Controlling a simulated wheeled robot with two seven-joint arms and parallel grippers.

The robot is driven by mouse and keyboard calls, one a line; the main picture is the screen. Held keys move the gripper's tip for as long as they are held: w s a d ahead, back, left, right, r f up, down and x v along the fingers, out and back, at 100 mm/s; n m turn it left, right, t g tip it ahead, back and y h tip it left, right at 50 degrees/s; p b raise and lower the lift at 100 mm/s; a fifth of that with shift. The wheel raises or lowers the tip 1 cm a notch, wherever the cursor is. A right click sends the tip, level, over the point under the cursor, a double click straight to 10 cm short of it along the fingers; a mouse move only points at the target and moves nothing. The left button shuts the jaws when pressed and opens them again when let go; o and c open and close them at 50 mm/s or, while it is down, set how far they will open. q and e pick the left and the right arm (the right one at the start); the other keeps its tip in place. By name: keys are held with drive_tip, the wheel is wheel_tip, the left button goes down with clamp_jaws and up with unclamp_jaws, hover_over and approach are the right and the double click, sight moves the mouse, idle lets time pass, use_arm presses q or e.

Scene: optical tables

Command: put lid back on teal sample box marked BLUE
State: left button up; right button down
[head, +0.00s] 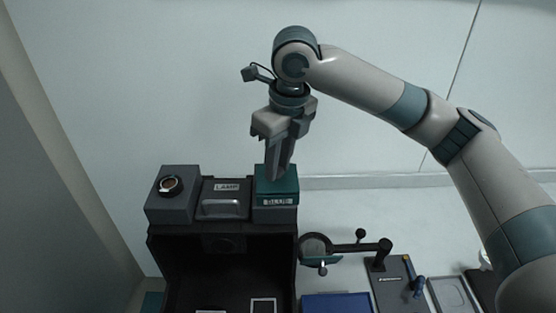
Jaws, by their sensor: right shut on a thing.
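The teal sample box (262,201) with a "BLUE" label stands at the right end of the top of a dark unit. A teal lid (287,187) is at its top; I cannot tell whether it rests fully on the box or sits slightly above it. My right gripper (279,174) points down over the box, shut on the lid, with its fingertips at the lid's upper side. The fingers hide part of the lid and the grip point. My left gripper is not in view.
A dark housing labelled "LAMP" (227,199) stands just left of the box, with a grey block (169,208) bearing a round port beyond it. A round optic on an arm (316,247), a blue tray (336,303) and a grey tray (449,295) lie lower right.

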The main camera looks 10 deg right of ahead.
drive_tip(key=shift+r+p, duration=0.1)
drive_tip(key=shift+p, duration=0.8)
idle(1.4)
drive_tip(key=shift+f+p, duration=0.25)
drive_tip(key=shift+p, duration=0.15)
idle(1.1)
drive_tip(key=shift+p, duration=0.4)
idle(0.5)
idle(0.5)
drive_tip(key=c, duration=0.9)
unclamp_jaws()
drive_tip(key=shift+c, duration=0.2)
drive_tip(key=shift+r+p, duration=1.35)
drive_tip(key=shift+r, duration=0.05)
drive_tip(key=shift+r+p, duration=0.5)
drive_tip(key=shift+r, duration=1.6)
